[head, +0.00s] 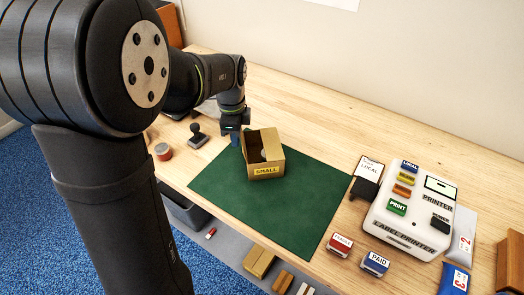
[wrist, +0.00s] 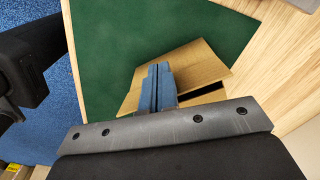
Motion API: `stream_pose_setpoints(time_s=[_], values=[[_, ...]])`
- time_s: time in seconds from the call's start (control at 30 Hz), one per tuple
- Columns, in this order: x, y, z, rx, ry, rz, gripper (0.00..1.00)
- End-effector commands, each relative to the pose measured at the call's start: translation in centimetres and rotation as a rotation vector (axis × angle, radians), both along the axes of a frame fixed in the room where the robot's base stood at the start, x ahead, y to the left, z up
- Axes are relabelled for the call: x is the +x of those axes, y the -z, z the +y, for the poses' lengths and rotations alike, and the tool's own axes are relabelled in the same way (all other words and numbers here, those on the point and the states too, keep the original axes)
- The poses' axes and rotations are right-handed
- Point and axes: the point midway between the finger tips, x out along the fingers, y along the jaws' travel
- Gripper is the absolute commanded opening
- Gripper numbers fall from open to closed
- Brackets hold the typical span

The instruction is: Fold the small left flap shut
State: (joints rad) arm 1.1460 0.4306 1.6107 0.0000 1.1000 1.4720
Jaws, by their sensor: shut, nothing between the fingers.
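A small brown carton (head: 265,171) labelled SMALL stands open at the top on the green mat (head: 298,207). A pale rounded thing shows inside it, partly hidden by the walls. Cardboard rises above the rim at the carton's left and back; I cannot tell clearly which piece is the small left flap. My gripper (head: 235,138) is at the carton's left side, close to the raised cardboard. In the wrist view, the blue fingers (wrist: 157,88) are shut with nothing between them. They overlap the carton's cardboard (wrist: 205,66); I cannot tell if they touch it.
FRAGILE (head: 340,243) and PAID (head: 375,263) blocks lie in front. A dark stamp (head: 197,135) and a red-topped tin (head: 163,151) are at the left. The mat before the carton is clear.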

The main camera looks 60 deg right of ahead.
Motion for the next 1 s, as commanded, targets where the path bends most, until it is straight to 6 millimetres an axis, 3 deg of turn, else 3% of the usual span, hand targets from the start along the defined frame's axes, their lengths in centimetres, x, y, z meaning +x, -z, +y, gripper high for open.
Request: stream_pose_setpoints(time_s=[1.0], values=[[-2.2, 0.0, -2.0, 0.0, 0.002, 0.0, 0.0]])
